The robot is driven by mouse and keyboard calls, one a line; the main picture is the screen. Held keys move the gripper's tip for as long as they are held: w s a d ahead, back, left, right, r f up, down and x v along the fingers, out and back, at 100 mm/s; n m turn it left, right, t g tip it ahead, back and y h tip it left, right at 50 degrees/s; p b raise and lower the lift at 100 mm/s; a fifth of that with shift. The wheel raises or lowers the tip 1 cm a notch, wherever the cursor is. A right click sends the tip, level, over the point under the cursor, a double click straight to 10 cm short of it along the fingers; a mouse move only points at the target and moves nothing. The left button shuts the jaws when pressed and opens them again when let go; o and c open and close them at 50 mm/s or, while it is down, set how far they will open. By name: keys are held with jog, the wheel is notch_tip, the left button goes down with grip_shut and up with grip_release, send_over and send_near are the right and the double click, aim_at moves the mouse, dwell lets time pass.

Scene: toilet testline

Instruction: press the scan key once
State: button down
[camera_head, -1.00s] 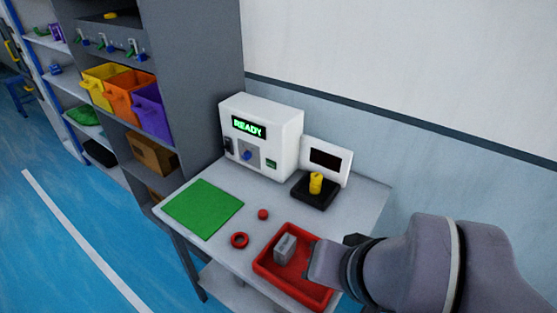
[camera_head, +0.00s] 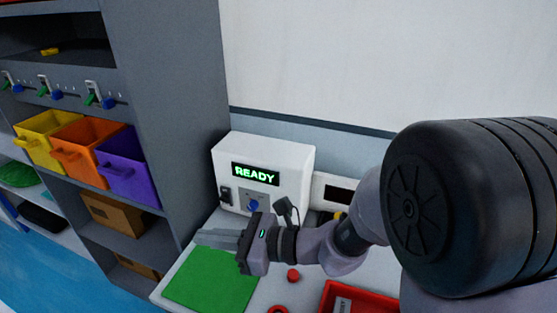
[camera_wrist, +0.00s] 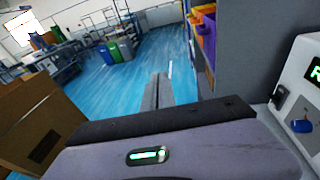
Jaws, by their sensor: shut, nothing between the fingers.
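The white tester (camera_head: 290,158) stands at the back of the table with READY lit in green. Its front shows a black switch (camera_head: 225,195) and a blue knob (camera_head: 252,205); no label marks the scan key, and the small green key is hidden behind my arm. My gripper (camera_head: 212,238) is shut and empty, in front of the tester and above the green mat (camera_head: 208,283), its fingers pointing left. The wrist view shows the closed fingers (camera_wrist: 158,90), with the tester's switch (camera_wrist: 278,98) and blue knob (camera_wrist: 302,126) at the right edge, apart from them.
A red tray (camera_head: 362,300) is at the front right of the table, beside a red button-like piece (camera_head: 293,275) and a red ring (camera_head: 278,309). A small white unit with a dark screen (camera_head: 338,195) is partly behind my arm. A grey shelf with bins (camera_head: 122,158) stands left.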

jog(key=w+d+f+m+t+h, duration=0.3)
jog(key=w+d+f+m+t, duration=0.1)
jog(key=w+f+m+t, duration=0.55)
jog(key=w+d+f+m+h, duration=0.1)
jog(key=d+f+m+h, duration=0.1)
jog(key=f, duration=0.2)
jog(key=w+d+f+m+t+h, duration=0.1)
jog(key=w+d+f+m+h, duration=0.1)
jog(key=d+f+m, duration=0.1)
jog(key=w+d+f+m+h+b, duration=0.1)
jog(key=w+d+f+m+h, duration=0.1)
jog(key=f, duration=0.3)
jog(key=shift+w+d+f+m+t, duration=0.2)
jog(key=shift+w+d+m+t, duration=0.05)
jog(key=shift+m, duration=0.2)
jog(key=shift+d+f, duration=0.3)
jog(key=shift+f, duration=0.05)
jog(key=shift+w+d+p, duration=0.2)
jog(key=shift+w+d, duration=0.35)
jog(key=shift+w, duration=0.85)
jog(key=shift+w+d+p, duration=0.2)
jog(key=shift+w+d, duration=0.4)
jog(key=shift+w, duration=0.75)
jog(key=shift+w+d+p, duration=0.2)
jog(key=shift+w+d, duration=0.35)
jog(key=shift+w, duration=0.85)
jog(key=shift+w+r, duration=0.1)
jog(key=shift+w+d, duration=0.1)
jog(key=shift+w, duration=0.15)
